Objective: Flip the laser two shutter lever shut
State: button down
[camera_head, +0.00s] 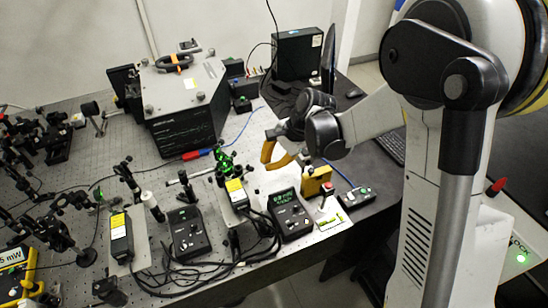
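Two laser units with yellow labels lie on the optical table (75,130). One laser (119,238) is at the front left and the other laser (237,194) is near the middle, with a green glow on the optics just behind it. I cannot tell which is laser two, and no shutter lever can be made out at this size. My gripper (275,155), with yellow-orange fingers, is in the air to the upper right of the middle laser, apart from it. No held thing shows.
Two black controllers (188,234) (291,216) stand beside the lasers, with loose cables along the front. A large black instrument (190,105) stands behind. Optics crowd the left.

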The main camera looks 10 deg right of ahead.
jog(key=shift+s+a+f, duration=0.1)
jog(key=shift+s+a, duration=0.3)
jog(key=shift+a, duration=0.35)
jog(key=shift+s+a, duration=0.4)
jog(key=shift+a, duration=0.35)
